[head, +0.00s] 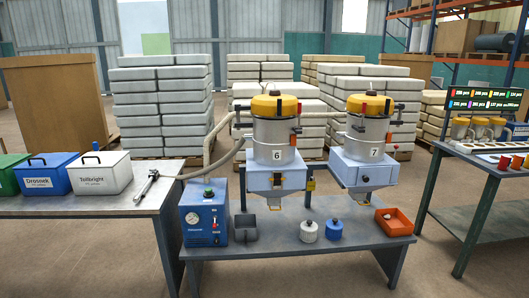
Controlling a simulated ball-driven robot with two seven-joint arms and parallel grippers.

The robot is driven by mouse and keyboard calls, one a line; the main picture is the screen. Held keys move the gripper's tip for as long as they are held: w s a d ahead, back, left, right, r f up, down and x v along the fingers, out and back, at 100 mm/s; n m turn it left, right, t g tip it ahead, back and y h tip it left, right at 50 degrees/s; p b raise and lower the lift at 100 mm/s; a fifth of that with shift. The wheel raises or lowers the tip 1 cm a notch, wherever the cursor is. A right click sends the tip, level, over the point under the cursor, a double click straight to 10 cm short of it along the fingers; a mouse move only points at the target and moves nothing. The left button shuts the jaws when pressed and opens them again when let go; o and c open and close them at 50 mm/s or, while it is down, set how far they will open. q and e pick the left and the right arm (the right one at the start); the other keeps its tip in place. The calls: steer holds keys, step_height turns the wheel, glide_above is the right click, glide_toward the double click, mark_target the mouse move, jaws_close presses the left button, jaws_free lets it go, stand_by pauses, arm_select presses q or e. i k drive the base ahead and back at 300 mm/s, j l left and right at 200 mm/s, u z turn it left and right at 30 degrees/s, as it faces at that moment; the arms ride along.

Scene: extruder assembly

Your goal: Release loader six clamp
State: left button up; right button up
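Loader six (272,135) is a silver cylinder with a yellow lid (273,106) and a "6" label, standing on a light blue box (276,179). The lid appears seated on the cylinder. A small dark fitting with a red part (297,130) is on its right side; it may be the clamp, but it is too small to tell whether it is fastened. Loader seven (368,128) stands to the right, with a similar yellow lid and blue box. Neither of my grippers is in view.
A blue control box (204,212), a dark open bin (244,229), two lidded jars (309,231) and an orange tray (394,221) are on the grey bench (290,255). A pale hose (215,163) runs left of loader six. Side tables flank the bench.

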mark_target(299, 104)
steer(key=i+j+z, duration=0.2)
steer(key=i, duration=0.35)
steer(key=i+z, duration=0.2)
steer(key=i, duration=0.35)
steer(key=i+u, duration=0.1)
steer(key=u, duration=0.65)
steer(key=i+l+u, duration=0.2)
steer(key=l, duration=0.15)
steer(key=i+l+u, duration=0.1)
steer(key=l+u, duration=0.15)
steer(key=l, duration=0.15)
steer(key=i+l+u, duration=0.2)
steer(key=l, duration=0.2)
steer(key=l+u, duration=0.2)
steer(key=l, duration=0.25)
steer(key=i+l, duration=0.1)
steer(key=l, duration=0.5)
steer(key=i+l, duration=0.1)
steer(key=l, duration=0.5)
steer(key=u, duration=0.05)
